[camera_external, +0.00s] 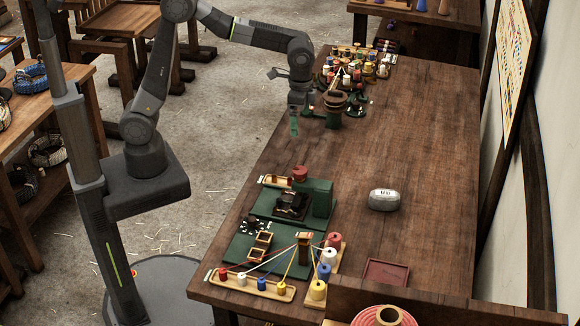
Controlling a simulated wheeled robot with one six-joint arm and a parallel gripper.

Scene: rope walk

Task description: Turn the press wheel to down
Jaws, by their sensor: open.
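My gripper (294,127) hangs fingers-down at the long table's left edge, about halfway toward the far end. It is open, and nothing shows between its fingers. Just right of it stands a dark green device with a brown round top (335,99), which may be the press wheel; the picture is too small to be sure. The gripper appears apart from it. Nearer the camera, a green machine (320,197) has a black block in front and a red round piece (300,173) at its back left. The wheel's up or down setting cannot be read.
The long wooden table (415,135) is clear in its middle, except for a grey labelled lump (384,200). Coloured spools crowd its far end. At the near end are a green board with strung threads, more spools and a red tray (386,273). A wall bounds the right.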

